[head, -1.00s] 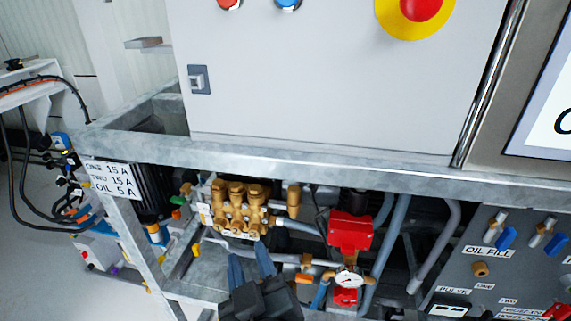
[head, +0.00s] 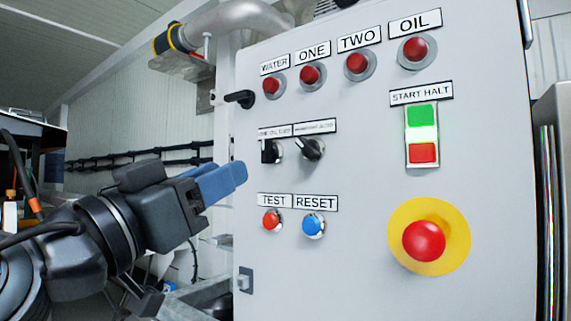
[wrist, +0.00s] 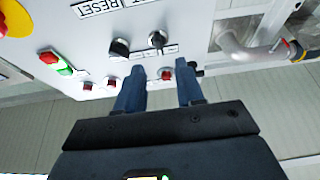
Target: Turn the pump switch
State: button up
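Two black rotary switches sit on the grey control panel: a left one (head: 271,151) and a right one (head: 312,149). The small labels above them are hard to read. Both switches also show in the wrist view, one left (wrist: 120,47) and one right (wrist: 157,40), beyond my fingertips. My gripper (head: 240,172) is at the panel's left side in the head view, pointing towards it, just left of and slightly below the switches. In the wrist view my gripper (wrist: 161,72) has its two blue fingers apart with nothing held between them.
Red lamps (head: 356,64) line the panel's top. TEST (head: 271,220) and RESET (head: 314,225) buttons lie below the switches. A green and red START HALT switch (head: 423,135) and a red emergency stop (head: 424,241) are to the right. A black handle (head: 240,98) protrudes at the left edge.

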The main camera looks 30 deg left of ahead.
aim_at(263, 151)
jog(key=p+x, duration=0.1)
jog(key=x, duration=0.6)
jog(key=shift+w+r+p, duration=0.3)
jog(key=shift+p, duration=0.1)
jog(key=shift+d, duration=0.1)
jog(key=shift+c, duration=0.2)
grip_shut()
